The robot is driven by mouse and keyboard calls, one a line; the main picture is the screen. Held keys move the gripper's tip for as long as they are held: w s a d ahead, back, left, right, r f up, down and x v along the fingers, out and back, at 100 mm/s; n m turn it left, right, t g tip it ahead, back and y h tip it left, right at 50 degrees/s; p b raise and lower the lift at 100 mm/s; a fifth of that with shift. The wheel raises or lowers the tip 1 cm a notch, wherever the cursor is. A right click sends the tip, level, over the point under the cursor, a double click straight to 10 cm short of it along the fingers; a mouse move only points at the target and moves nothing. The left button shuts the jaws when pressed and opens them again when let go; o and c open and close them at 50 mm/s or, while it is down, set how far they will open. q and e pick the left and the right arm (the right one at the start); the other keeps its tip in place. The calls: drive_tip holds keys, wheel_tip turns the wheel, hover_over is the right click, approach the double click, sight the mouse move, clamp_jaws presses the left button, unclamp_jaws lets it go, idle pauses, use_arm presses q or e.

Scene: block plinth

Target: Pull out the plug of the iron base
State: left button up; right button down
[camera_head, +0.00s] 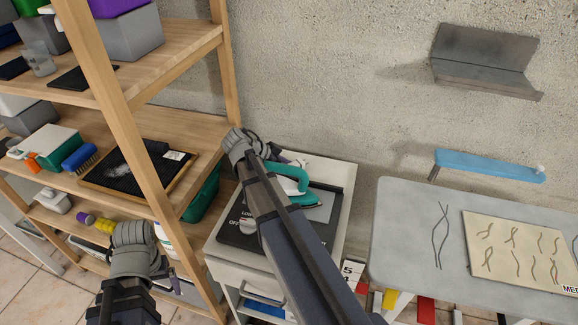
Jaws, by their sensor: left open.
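A teal iron (302,184) sits on a dark iron base (236,236) with a dial and lettering that includes "OFF", on top of a white cabinet. My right arm crosses in front of the base and hides part of it. My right gripper (285,159) is by the wall behind the iron, at the back of the cabinet; its jaws are too small and covered to read. My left gripper (162,268) is open at the lower left, in front of the wooden shelf and apart from the base. I cannot make out the plug.
A wooden shelf (110,103) with boxes, a brush and a tray stands on the left. A grey table (408,238) with a cream board (492,275) stands on the right. A metal wall ledge (484,82) and a blue bar (490,166) are above it.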

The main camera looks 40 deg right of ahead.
drive_tip(key=shift+f+b, duration=0.6)
drive_tip(key=shift+f, duration=0.05)
drive_tip(key=shift+c, duration=2.3)
unclamp_jaws()
drive_tip(key=shift+r, duration=0.1)
wheel_tip(320, 180, up, 10)
drive_tip(key=p, duration=1)
drive_tip(key=shift+w, duration=0.15)
